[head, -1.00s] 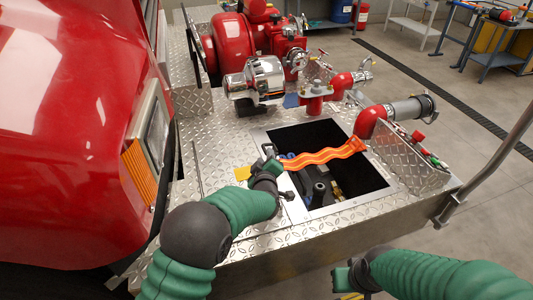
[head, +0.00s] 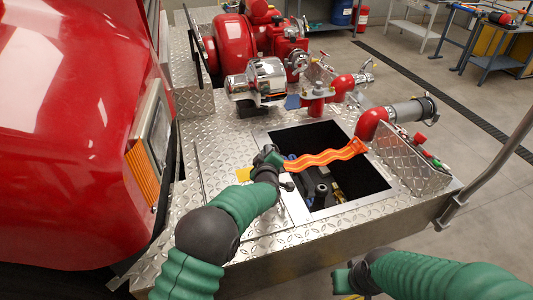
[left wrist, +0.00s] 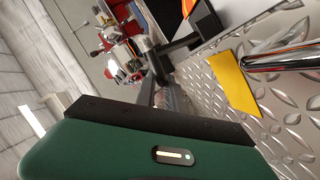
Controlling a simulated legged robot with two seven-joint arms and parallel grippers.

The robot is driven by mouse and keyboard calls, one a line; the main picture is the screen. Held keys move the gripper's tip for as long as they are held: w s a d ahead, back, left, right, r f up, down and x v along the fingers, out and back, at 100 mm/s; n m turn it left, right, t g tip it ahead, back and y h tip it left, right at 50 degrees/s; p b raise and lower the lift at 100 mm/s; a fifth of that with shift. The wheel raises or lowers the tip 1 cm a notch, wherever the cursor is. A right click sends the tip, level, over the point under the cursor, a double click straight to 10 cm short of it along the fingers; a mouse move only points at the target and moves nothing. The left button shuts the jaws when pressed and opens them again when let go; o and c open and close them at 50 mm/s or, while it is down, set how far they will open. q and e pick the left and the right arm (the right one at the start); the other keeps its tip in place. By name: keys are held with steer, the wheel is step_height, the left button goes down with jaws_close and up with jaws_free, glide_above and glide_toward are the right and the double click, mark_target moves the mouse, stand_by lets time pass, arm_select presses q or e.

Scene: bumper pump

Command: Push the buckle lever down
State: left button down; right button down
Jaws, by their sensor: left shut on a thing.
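An orange strap (head: 320,159) stretches across the dark opening in the deck, from a small dark buckle at its left end to beside a red pipe elbow. My left gripper (head: 270,157) is at that left end, at the opening's far left corner, and is shut on the buckle lever. The gripper covers most of the buckle and lever, so the lever's angle is hard to tell. In the left wrist view, dark fingers (left wrist: 160,65) reach a black bar. My right gripper (head: 345,279) is low in the head view, away from the strap; its jaw opening is unclear.
The open deck compartment (head: 284,212) has a metal rim and dark parts inside. A red pipe elbow (head: 371,124) and red pump (head: 232,45) stand behind it. A red vehicle body (head: 70,110) is at left. A yellow patch (left wrist: 235,82) lies on the diamond plate.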

arm_select(q)
steer(key=shift+f, duration=0.25)
